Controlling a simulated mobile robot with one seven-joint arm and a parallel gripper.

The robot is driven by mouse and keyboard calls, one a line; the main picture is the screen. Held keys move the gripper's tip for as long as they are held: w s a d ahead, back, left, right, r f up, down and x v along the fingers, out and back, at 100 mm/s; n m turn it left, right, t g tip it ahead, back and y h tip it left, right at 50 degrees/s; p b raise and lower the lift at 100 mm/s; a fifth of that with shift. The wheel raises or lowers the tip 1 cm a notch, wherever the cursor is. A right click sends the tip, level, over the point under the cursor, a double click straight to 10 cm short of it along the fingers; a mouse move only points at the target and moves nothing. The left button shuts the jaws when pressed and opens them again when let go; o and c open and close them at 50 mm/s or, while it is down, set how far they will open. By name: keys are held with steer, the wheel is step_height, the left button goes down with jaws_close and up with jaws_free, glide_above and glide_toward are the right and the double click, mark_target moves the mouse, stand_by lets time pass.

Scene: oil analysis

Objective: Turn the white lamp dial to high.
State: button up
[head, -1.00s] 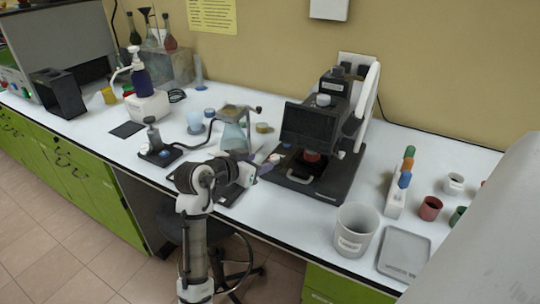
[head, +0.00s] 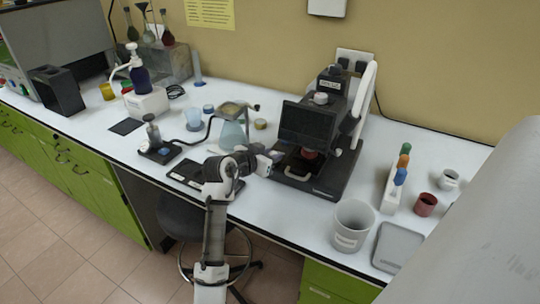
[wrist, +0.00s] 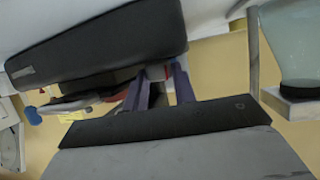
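The black instrument (head: 308,122) with a dark screen stands at the middle of the bench. A white round knob (head: 320,98) sits on its top and a small white part (head: 338,152) shows on its right side; I cannot tell which is the lamp dial. My gripper (head: 276,158) is at the instrument's lower left side, beside its base. In the wrist view my gripper's two purple fingers (wrist: 162,86) stand apart, pointing at the instrument's dark body (wrist: 95,42). A small pale and red part (wrist: 156,73) shows between or behind them; contact is unclear.
A grey-white bucket (head: 352,226), a flat grey scale (head: 396,247) and a white rack (head: 393,190) stand to the right. A stool (head: 185,218) is below the bench.

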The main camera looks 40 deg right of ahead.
steer(key=c, duration=0.4)
steer(key=g+b, duration=0.1)
steer(key=m+g+b, duration=0.2)
steer(key=shift+w+f+h, duration=0.2)
steer(key=shift+w+h, duration=0.05)
steer(key=shift+h, duration=0.05)
steer(key=shift+w+m+g+b, duration=0.1)
steer(key=shift+m+g+b, duration=0.9)
steer(key=shift+m, duration=0.1)
steer(key=m+g+b, duration=0.1)
steer(key=g, duration=0.1)
steer(key=m+g+y+b, duration=0.1)
steer(key=m+g, duration=0.1)
steer(key=m+g+y+b, duration=0.1)
steer(key=m, duration=0.1)
steer(key=shift+w+d+r+g, duration=0.1)
steer(key=shift+w+r+g, duration=0.15)
steer(key=shift+g, duration=0.15)
steer(key=shift+w+d+r+m+g+y, duration=0.1)
steer(key=shift+m+g+y, duration=1)
steer(key=shift+m, duration=0.2)
steer(key=shift+f+m+g+y+p, duration=0.2)
steer(key=shift+m+g+y+p, duration=0.5)
steer(key=shift+m+y+p, duration=0.35)
